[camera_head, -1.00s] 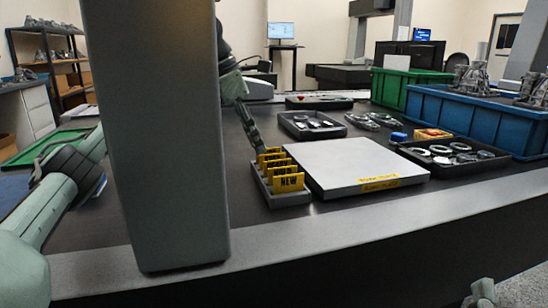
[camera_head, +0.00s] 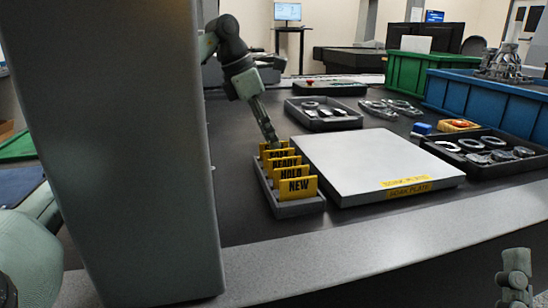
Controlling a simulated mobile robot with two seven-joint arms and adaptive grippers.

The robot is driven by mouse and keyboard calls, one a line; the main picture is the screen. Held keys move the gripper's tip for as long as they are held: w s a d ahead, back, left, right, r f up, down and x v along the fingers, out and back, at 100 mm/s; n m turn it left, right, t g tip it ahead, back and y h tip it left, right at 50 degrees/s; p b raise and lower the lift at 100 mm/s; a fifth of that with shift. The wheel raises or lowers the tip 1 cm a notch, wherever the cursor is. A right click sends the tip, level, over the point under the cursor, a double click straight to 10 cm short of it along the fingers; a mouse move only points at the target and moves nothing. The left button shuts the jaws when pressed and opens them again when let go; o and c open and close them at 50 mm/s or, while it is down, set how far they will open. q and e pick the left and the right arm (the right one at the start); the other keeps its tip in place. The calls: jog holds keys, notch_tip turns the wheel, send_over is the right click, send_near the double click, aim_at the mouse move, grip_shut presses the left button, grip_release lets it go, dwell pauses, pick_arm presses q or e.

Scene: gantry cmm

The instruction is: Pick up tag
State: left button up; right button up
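Several yellow tags stand upright one behind another in a grey rack (camera_head: 300,208). The front tag reads NEW (camera_head: 297,188). Behind it are the HOLD tag (camera_head: 289,172) and the READY tag (camera_head: 285,162). The lettering on the rearmost tags is too small or covered to read surely. My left gripper (camera_head: 270,138) points down at the rear end of the rack, with its fingertips close to the rearmost tags. I cannot tell whether it touches one or how far its fingers are apart. Part of my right gripper (camera_head: 515,280) shows low at the right, away from the tags.
A grey work plate (camera_head: 370,160) lies right of the rack. Dark trays of metal parts (camera_head: 325,124) stand behind and at right (camera_head: 515,168). Blue (camera_head: 490,100) and green (camera_head: 405,80) bins are at the back right. A wide grey column (camera_head: 120,150) blocks the left side.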

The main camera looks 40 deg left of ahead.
pick_arm(q)
jog(key=shift+x, duration=1.55)
pick_arm(e)
jog(key=shift+s+d+r+t, duration=0.35)
jog(key=shift+s+r+t, duration=0.15)
jog(key=shift+t, duration=0.1)
pick_arm(q)
jog(key=shift+c, duration=0.5)
grip_shut()
jog(key=shift+r, duration=0.1)
